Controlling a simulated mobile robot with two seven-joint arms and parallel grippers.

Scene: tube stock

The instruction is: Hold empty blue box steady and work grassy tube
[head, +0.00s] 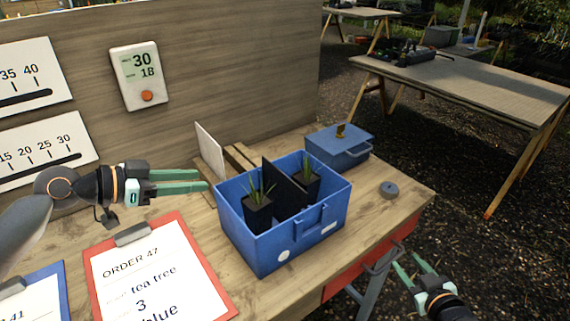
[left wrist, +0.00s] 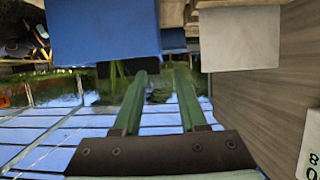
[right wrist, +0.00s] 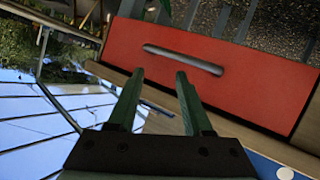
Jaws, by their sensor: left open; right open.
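The open blue box (head: 265,252) stands on the wooden bench and is not empty. Two black square tubes with grassy tufts stand upright in it, a left one (head: 257,216) and a right one (head: 308,184), with a black divider (head: 280,186) between them. My left gripper (head: 207,181) is open and empty, its fingertips just left of the box's left wall; I cannot tell if they touch it. The left wrist view shows a blue wall (left wrist: 100,30) beyond the fingers. My right gripper (head: 418,266) is open and empty, off the bench's right front edge.
A red clipboard (head: 161,275) reading order 47 lies left of the box. A wooden back panel (head: 220,70) rises behind; a red drawer (right wrist: 240,65) is under the bench.

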